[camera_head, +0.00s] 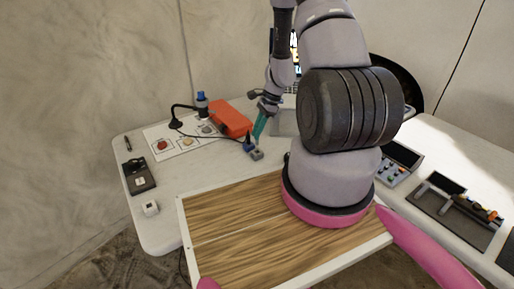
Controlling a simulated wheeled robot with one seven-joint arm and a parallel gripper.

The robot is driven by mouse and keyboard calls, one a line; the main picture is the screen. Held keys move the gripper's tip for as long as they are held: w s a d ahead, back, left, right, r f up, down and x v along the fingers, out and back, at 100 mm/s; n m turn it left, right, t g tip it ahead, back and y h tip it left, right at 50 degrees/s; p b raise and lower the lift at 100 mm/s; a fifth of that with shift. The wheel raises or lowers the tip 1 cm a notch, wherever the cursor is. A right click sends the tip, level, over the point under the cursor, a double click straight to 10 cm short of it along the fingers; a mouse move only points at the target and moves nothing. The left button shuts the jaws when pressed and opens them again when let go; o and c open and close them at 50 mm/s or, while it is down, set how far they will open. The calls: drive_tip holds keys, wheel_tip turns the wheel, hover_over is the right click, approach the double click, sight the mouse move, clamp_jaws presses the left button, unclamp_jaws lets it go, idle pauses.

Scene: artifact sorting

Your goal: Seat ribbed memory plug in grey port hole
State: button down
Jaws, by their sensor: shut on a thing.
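My gripper (264,106) is beyond my arm, over the back middle of the white table. It is shut on a slim teal piece (260,125) that points down and slightly left. Ribs on this piece are too small to make out, so I cannot tell if it is the memory plug. Just below its lower end is a small grey block (257,155) with a dark blue part (248,145) beside or on it. I cannot tell whether the teal piece touches them. No port hole can be made out at this size.
An orange case (231,118) lies left of my gripper. A white sheet (188,150) with several samples and a black lamp (181,108) are further left. A black device (139,176) and a small white box (151,208) sit near the left edge.

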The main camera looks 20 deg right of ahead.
sight(257, 144)
drive_tip(key=shift+f, duration=2.95)
drive_tip(key=shift+f, duration=0.1)
drive_tip(key=c, duration=0.8)
unclamp_jaws()
drive_tip(key=shift+c, duration=0.2)
